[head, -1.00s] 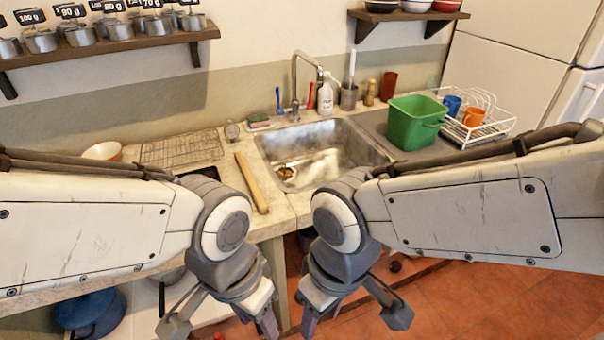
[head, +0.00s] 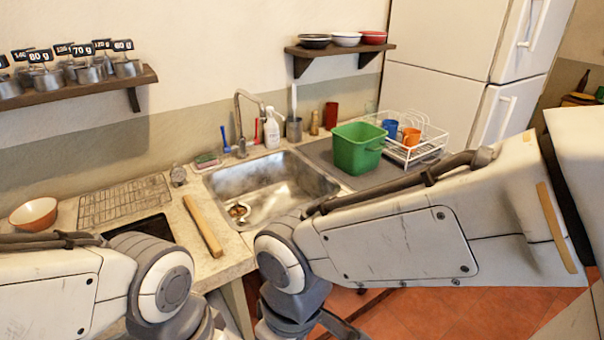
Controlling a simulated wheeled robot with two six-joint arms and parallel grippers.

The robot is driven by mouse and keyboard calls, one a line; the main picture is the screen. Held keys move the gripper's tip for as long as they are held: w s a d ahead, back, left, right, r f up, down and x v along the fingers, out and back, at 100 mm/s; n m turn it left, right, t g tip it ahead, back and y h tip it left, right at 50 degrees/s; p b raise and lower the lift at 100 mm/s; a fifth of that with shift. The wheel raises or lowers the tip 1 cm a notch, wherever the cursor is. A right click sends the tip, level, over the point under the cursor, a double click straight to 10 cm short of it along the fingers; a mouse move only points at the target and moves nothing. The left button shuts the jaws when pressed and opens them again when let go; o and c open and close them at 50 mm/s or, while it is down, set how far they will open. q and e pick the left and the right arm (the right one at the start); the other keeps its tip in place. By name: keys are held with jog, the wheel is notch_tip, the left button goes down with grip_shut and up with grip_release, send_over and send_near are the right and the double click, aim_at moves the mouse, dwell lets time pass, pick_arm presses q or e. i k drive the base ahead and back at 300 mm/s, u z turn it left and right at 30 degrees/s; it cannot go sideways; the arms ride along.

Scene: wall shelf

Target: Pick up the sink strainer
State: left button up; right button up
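The sink strainer (head: 238,211) is a small round metal piece with brownish matter in it. It lies on the floor of the steel sink (head: 285,185), near the sink's front left corner. My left gripper (head: 206,326) shows only its base at the bottom edge, in front of the counter and left of the sink. My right gripper (head: 296,322) is also cut off by the bottom edge, in front of the sink. Its fingertips are hidden, with one finger link slanting out to the right. Both grippers are well apart from the strainer.
The faucet (head: 239,120) rises behind the sink. A green tub (head: 358,148) and a white dish rack (head: 432,146) stand right.

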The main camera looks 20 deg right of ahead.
aim_at(238, 210)
jog(key=k, duration=0.65)
jog(key=z, duration=0.5)
jog(key=i, duration=0.5)
jog(key=z, duration=0.6)
jog(key=i, duration=1.1)
jog(key=u, duration=0.65)
jog(key=i, duration=0.5)
